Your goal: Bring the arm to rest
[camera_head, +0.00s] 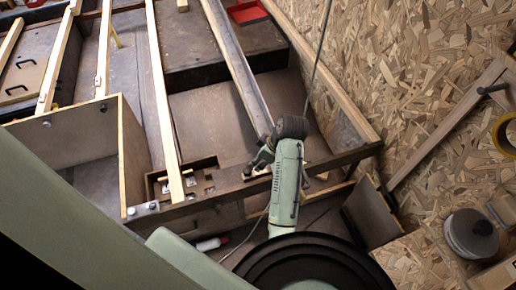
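My arm is pale green with black joints. One link (285,185) reaches up the middle of the view to a black rounded joint (290,127). Dark parts that look like my gripper (260,160) show beside this link, close to or over a dark beam (225,192). The link hides much of them. I cannot tell whether the fingers are open or shut, or whether they touch the beam. No held object can be made out.
An open wooden box (80,135) stands at the left. Long pale battens (162,90) run away from me. A chipboard panel (400,70) fills the right, with a round metal container (471,234) and yellow tape roll (504,135). A red tray (247,12) lies at the back.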

